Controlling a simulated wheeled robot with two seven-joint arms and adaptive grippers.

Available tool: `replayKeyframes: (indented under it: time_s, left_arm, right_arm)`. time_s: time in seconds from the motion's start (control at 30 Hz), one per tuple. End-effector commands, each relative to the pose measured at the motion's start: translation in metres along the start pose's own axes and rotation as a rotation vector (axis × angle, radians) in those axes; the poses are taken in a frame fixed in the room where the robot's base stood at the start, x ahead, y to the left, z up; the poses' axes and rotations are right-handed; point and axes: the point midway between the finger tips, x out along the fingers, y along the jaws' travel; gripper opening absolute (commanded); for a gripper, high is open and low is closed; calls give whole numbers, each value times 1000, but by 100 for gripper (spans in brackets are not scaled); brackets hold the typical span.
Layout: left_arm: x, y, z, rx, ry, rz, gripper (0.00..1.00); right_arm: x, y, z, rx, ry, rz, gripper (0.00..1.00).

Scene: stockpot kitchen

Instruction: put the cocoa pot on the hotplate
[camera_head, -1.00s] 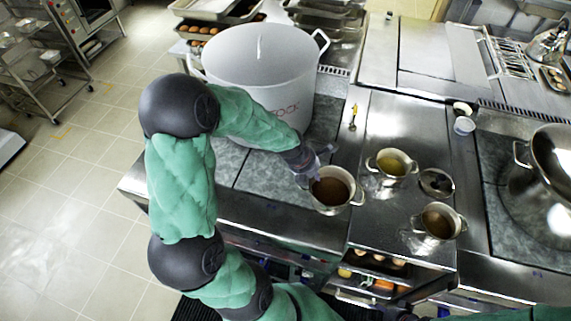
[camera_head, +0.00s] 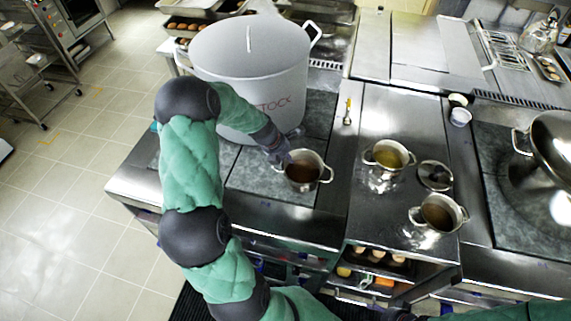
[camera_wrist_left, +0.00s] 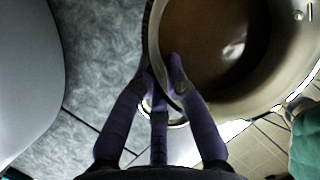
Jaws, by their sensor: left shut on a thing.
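The cocoa pot (camera_head: 303,184), a small pale pot with two handles and brown liquid, is held by my left gripper (camera_head: 284,158). In the left wrist view the purple fingers (camera_wrist_left: 160,85) are shut on the near side of the pot (camera_wrist_left: 285,95), at its rim or handle. The pot is upright, over the front part of the grey hotplate (camera_head: 253,172), in front of the stockpot. I cannot tell whether its base touches the plate. The right gripper is not in view.
The big stockpot (camera_head: 255,75) stands just behind the gripper. On the steel counter to the right are a pot of yellow liquid (camera_head: 387,157), another brown-filled pot (camera_head: 438,214) and a round lidded item (camera_head: 434,176). Bare hotplate lies left of the cocoa pot.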

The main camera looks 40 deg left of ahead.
Motion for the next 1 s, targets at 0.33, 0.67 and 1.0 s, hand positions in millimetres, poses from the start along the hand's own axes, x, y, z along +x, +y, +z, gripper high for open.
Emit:
replayKeyframes:
  time_s: [0.33, 0.67, 1.0]
  left_arm:
    - [34, 12, -11, -1, -1, 0, 0]
    - [36, 11, -13, 0, 1, -1, 38]
    - [34, 12, -12, -1, 0, 0, 38]
  right_arm:
    - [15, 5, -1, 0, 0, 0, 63]
    - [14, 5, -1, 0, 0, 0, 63]
    - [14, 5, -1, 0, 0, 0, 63]
